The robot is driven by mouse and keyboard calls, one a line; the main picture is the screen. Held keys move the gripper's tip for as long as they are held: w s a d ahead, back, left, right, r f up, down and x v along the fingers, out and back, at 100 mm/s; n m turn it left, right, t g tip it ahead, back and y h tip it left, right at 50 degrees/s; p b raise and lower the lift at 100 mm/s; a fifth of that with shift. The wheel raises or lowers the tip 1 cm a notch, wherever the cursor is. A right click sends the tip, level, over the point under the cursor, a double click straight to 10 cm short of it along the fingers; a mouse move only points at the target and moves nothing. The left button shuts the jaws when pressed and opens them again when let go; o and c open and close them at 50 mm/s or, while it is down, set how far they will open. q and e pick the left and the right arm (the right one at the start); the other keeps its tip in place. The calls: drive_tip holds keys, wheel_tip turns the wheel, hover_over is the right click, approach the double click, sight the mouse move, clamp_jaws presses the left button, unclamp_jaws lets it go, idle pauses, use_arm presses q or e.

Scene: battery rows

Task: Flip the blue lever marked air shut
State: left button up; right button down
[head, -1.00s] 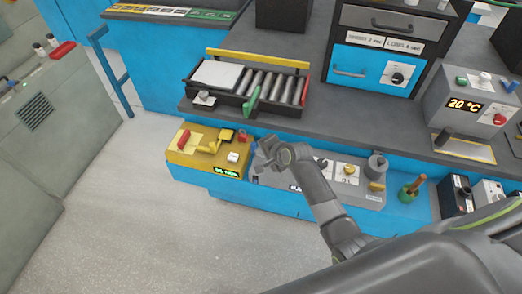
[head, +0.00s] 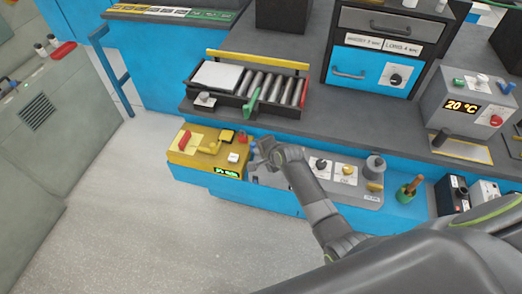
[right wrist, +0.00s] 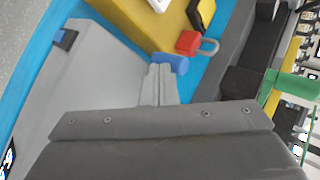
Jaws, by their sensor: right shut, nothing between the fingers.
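A blue cylindrical piece (right wrist: 172,63), which looks like the blue lever's grip, shows right at my right gripper's fingertips in the right wrist view. In the head view a bit of it (head: 252,144) shows just left of the gripper. Its air label is not readable. My right gripper (head: 260,154) is shut and empty, low over the left end of the grey panel (head: 368,198). In the right wrist view its fingers (right wrist: 160,76) are together, close against the blue piece; I cannot tell if they touch. The gripper and wrist hide the lever's base. My left gripper is out of view.
A yellow box (head: 205,160) with a red switch stands left of the panel. A red padlock (right wrist: 189,42) hangs close beyond the blue piece. A roller tray (head: 250,92) stands behind. Floor in front is clear.

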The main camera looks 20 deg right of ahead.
drive_tip(key=shift+w+a+r+p, duration=0.15)
drive_tip(key=shift+w+a+p, duration=0.1)
drive_tip(key=shift+w+p, duration=0.25)
drive_tip(key=shift+w+a, duration=0.1)
drive_tip(key=shift+w, duration=0.7)
drive_tip(key=shift+p, duration=0.35)
